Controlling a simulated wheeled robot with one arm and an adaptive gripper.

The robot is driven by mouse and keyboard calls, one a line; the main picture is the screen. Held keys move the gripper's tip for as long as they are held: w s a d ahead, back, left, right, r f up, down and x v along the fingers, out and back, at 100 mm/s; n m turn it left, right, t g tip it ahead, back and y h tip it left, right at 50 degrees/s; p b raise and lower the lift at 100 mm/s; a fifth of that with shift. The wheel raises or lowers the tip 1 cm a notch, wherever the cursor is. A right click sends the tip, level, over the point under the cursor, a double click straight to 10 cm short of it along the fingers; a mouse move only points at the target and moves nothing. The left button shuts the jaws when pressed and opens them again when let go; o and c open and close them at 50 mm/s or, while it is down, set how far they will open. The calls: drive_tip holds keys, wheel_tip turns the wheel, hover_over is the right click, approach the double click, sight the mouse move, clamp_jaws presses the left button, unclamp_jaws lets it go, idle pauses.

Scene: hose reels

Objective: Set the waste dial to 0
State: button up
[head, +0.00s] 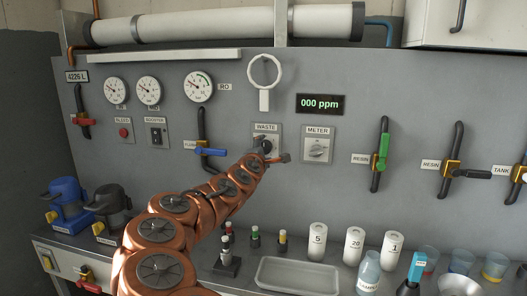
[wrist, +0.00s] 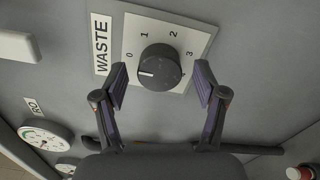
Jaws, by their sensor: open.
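The waste dial (wrist: 160,68) is a round dark knob on a white square plate, with figures around it, under the WASTE label (wrist: 101,44), which shows rotated in the wrist view. A short white mark on the knob points left in that view, near or a little below the 0; I cannot tell its exact setting. My gripper (wrist: 162,80) is open, with one finger on each side of the knob and a gap on both sides. In the head view my gripper (head: 271,158) is in front of the waste plate (head: 275,141) and partly hides it.
A blue-handled flush valve (head: 211,151) is to the left and a white ring (head: 264,72) hangs above. Below, the bench holds a tray (head: 297,275), bottles and white canisters (head: 354,244). The display (head: 320,103) reads 000 ppm.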

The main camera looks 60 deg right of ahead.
drive_tip(key=v, duration=1.2)
idle(0.6)
drive_tip(key=shift+s, duration=0.1)
idle(0.5)
drive_tip(key=s+a+f+m+g+y+p, duration=0.1)
drive_tip(key=s+a+f+m+y+p, duration=0.2)
drive_tip(key=a, duration=0.5)
drive_tip(key=s+a+f+m+g+y+p, duration=0.15)
drive_tip(key=a+f+y, duration=0.3)
drive_tip(key=a, duration=0.45)
drive_tip(key=s+a+f+m+g+y+p, duration=0.15)
drive_tip(key=a+f+m+y, duration=0.25)
drive_tip(key=a, duration=0.4)
drive_tip(key=s+a+f+n+g+y+p, duration=0.1)
drive_tip(key=s+a+g+y, duration=0.3)
drive_tip(key=s+a, duration=1.1)
drive_tip(key=a+y+p, duration=0.1)
drive_tip(key=a, duration=0.3)
drive_tip(key=shift+s+a, duration=0.2)
drive_tip(key=shift+a, duration=0.05)
